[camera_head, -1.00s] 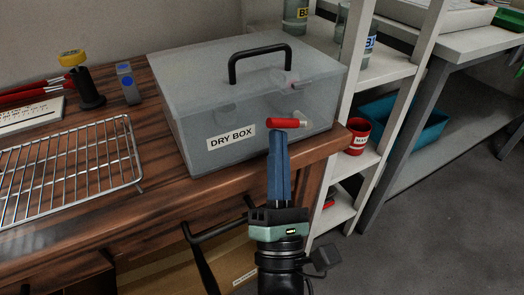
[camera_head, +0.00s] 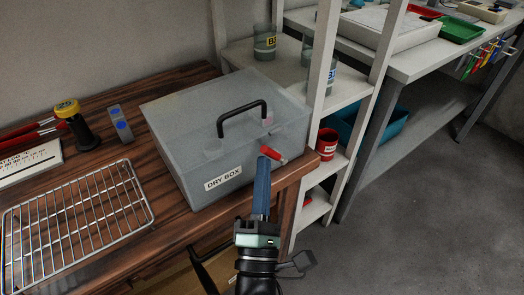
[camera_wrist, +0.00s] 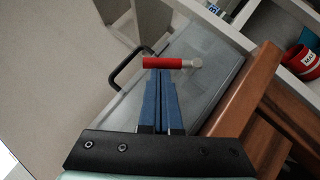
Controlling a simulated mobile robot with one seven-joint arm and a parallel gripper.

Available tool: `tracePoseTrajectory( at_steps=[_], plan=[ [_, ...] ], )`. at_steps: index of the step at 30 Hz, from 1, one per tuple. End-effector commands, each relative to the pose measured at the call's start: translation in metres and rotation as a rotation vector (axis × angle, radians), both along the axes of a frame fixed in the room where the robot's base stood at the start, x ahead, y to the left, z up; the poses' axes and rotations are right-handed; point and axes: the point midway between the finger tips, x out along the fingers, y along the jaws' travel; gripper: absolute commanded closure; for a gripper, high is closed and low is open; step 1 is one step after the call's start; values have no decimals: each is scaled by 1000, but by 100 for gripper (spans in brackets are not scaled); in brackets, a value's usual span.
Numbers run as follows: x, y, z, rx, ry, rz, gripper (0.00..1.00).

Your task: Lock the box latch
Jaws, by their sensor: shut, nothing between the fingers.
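The dry box (camera_head: 190,150) is a translucent grey box with a black top handle (camera_head: 243,113) and a "DRY BOX" label. It stands on the wooden bench near its right corner. The red latch lever (camera_head: 272,154) is on the box's front face, tilted down to the right in the head view. In the wrist view the latch (camera_wrist: 163,63) lies across the picture, with a pale pivot at its right end. My gripper (camera_head: 263,165) is shut and empty. Its blue fingertips (camera_wrist: 159,74) are at the latch's lower edge; I cannot tell whether they touch it.
A wire rack (camera_head: 75,225) lies on the bench at left, with a yellow-topped black object (camera_head: 75,125) behind it. A white shelf (camera_head: 335,105) with beakers and a red mug (camera_head: 326,143) stands close on the right.

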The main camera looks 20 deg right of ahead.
Motion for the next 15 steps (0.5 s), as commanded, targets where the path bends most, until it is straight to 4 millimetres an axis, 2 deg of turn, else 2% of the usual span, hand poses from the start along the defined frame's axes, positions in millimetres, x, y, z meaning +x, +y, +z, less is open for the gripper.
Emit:
tracePoseTrajectory(
  at_steps=[1,15],
  plan=[
    [0,-2,14,26,10,-4,100],
    [2,-8,27,263,86,-4,100]
  ],
)
